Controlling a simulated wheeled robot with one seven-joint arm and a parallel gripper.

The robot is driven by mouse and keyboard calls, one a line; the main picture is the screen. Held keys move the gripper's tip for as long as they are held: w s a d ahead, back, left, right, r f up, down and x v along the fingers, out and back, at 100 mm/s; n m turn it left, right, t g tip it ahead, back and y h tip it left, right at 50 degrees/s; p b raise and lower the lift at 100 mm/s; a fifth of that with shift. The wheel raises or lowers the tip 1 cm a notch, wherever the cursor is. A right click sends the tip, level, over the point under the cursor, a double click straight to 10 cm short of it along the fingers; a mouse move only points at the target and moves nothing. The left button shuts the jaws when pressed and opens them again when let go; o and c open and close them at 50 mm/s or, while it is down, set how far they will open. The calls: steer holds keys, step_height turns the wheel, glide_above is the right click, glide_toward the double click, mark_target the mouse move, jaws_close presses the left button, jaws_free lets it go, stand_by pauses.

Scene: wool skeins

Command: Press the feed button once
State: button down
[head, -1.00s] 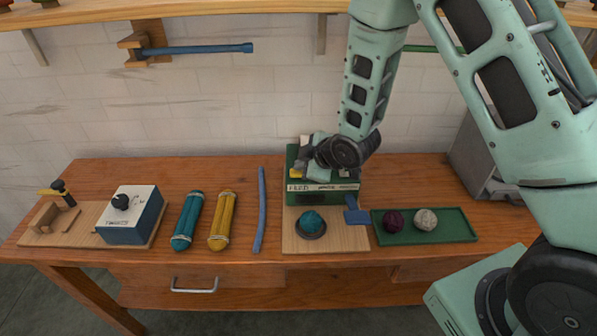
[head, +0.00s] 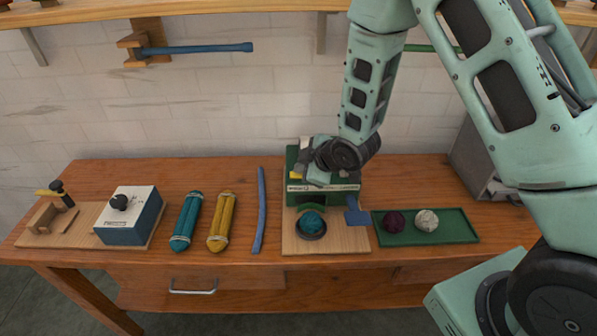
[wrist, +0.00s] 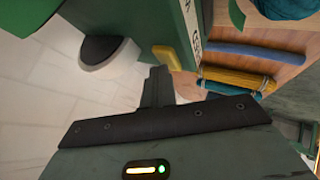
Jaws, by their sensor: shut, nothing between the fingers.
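The green machine (head: 310,197) stands at the middle back of the bench, with a pale lettered strip on its front. The yellow feed button (head: 295,175) shows at its upper left, partly hidden by my gripper. The button also shows in the wrist view (wrist: 166,58), beside the lettered strip. My gripper (head: 303,170) is shut and empty over the machine's top. In the wrist view its dark fingertips (wrist: 158,76) are very close to the button; I cannot tell whether they touch. A teal wool ball (head: 312,223) sits in a dark ring before the machine.
A green tray (head: 458,232) with dark red and cream balls lies right. Teal (head: 187,220) and yellow skeins (head: 222,220), a blue rod (head: 260,210) and a blue-and-white box (head: 130,216) lie left.

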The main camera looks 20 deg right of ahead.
steer(key=shift+r+p, duration=0.6)
steer(key=shift+r, duration=0.4)
step_height(320, 180, up, 5)
steer(key=p, duration=0.3)
stand_by(0.7)
steer(key=s+a+r+m+g+h, duration=0.1)
steer(key=s+a+r+m+g, duration=0.15)
steer(key=s, duration=0.35)
steer(key=s+a+r+m+g, duration=0.1)
steer(key=s+a+r, duration=0.3)
steer(key=s, duration=0.1)
steer(key=s+r+m+g+h, duration=0.1)
steer(key=s+r+g, duration=0.1)
steer(key=s, duration=0.8)
steer(key=s+r+m+g+h, duration=0.1)
steer(key=s+r+g, duration=0.2)
steer(key=s, duration=0.8)
steer(key=shift+s+a+r+b, duration=0.2)
steer(key=shift+s+r+b, duration=0.15)
steer(key=shift+r, duration=0.3)
